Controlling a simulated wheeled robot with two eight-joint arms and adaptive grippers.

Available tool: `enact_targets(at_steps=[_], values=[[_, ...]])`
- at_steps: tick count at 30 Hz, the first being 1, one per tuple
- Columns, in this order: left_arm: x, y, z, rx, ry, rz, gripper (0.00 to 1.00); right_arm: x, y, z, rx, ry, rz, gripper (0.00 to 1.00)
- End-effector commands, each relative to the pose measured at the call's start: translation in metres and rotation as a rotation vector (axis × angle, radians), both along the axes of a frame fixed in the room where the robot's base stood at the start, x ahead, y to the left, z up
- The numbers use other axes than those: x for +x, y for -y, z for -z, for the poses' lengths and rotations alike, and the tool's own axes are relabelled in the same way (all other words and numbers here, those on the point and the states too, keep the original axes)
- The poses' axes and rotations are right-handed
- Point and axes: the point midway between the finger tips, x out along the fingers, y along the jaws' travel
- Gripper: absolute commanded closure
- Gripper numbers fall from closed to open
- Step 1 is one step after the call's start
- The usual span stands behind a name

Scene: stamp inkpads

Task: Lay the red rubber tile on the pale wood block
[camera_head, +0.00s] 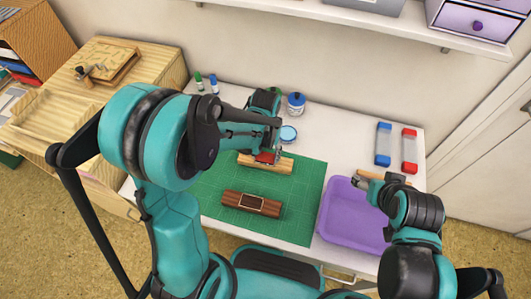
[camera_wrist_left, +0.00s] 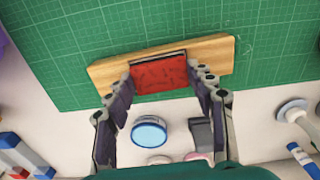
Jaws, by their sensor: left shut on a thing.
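The red rubber tile (camera_wrist_left: 160,74) is between the two fingers of my left gripper (camera_wrist_left: 162,82) in the left wrist view. It overlaps the near edge of the pale wood block (camera_wrist_left: 212,54), near the block's middle; whether it touches the block I cannot tell. In the head view the tile (camera_head: 266,157) shows as a small red patch under my left gripper (camera_head: 268,150), at the pale block (camera_head: 249,160) on the green mat. My right gripper (camera_head: 368,178) is over the back of the purple tray; its fingers are too small to read.
A dark wood block (camera_head: 232,198) with a brown panel lies nearer on the green mat (camera_head: 305,200). The purple tray (camera_head: 327,232) stands to the right. A blue-lidded jar (camera_head: 296,103) and a round blue pad (camera_head: 288,134) stand behind. Blue (camera_head: 383,145) and red (camera_head: 409,151) items lie back right.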

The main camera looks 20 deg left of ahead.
Motion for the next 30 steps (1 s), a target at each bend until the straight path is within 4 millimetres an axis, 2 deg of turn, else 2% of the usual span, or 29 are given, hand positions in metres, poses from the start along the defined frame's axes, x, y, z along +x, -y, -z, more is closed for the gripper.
enact_targets(at_steps=[6, 7, 9, 20, 23, 30], values=[[0.0, 0.0, 0.0, 0.0, 0.0, 0.0, 0.68, 0.0, 0.0, 0.0, 0.0, 0.0, 0.0, 0.33], [0.0, 0.0, 0.0, 0.0, 0.0, 0.0, 0.38, 0.0, 0.0, 0.0, 0.0, 0.0, 0.0, 0.33], [0.0, 0.0, 0.0, 0.0, 0.0, 0.0, 0.21, 0.0, 0.0, 0.0, 0.0, 0.0, 0.0, 0.33], [0.0, 0.0, -0.003, 0.0, 0.0, 0.0, 0.21, 0.0, 0.0, 0.0, 0.0, 0.0, 0.0, 0.33], [0.0, 0.0, -0.014, 0.0, 0.0, 0.0, 0.21, 0.0, 0.0, 0.0, 0.0, 0.0, 0.0, 0.33], [-0.001, 0.0, -0.063, 0.0, 0.0, 0.0, 0.21, 0.0, 0.0, 0.0, 0.0, 0.0, 0.0, 0.33]])
